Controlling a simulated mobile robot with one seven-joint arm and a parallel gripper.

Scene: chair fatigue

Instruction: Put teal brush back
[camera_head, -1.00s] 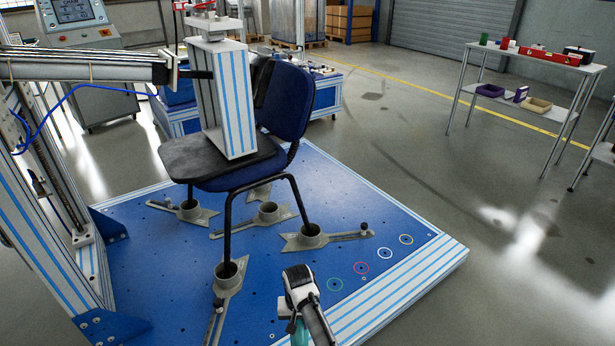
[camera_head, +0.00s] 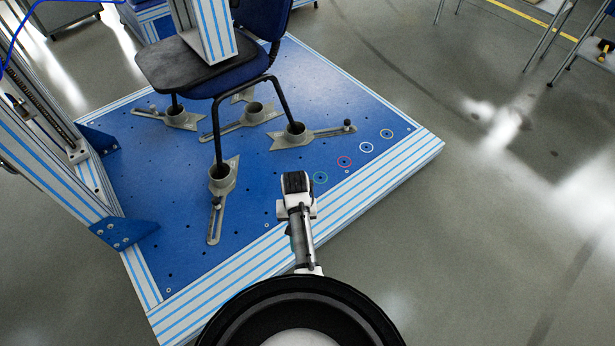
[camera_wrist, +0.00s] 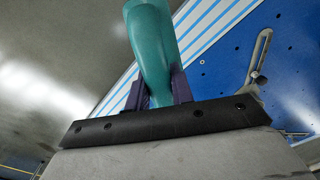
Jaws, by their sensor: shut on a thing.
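My gripper (camera_wrist: 160,92) is shut on the teal brush (camera_wrist: 150,45) in the wrist view. The brush's smooth teal handle sits between the two dark fingers and runs up to the picture's top edge, where its far end is cut off. In the head view my arm's end (camera_head: 298,195) hangs over the front edge of the blue platform (camera_head: 190,235). The fingers and the brush are hidden there.
A blue chair (camera_head: 262,25) stands on the platform with its legs in grey cup clamps (camera_head: 222,178). A striped column (camera_head: 205,30) rests on its seat. Shelf legs stand at the upper right. The grey floor right of the platform is clear.

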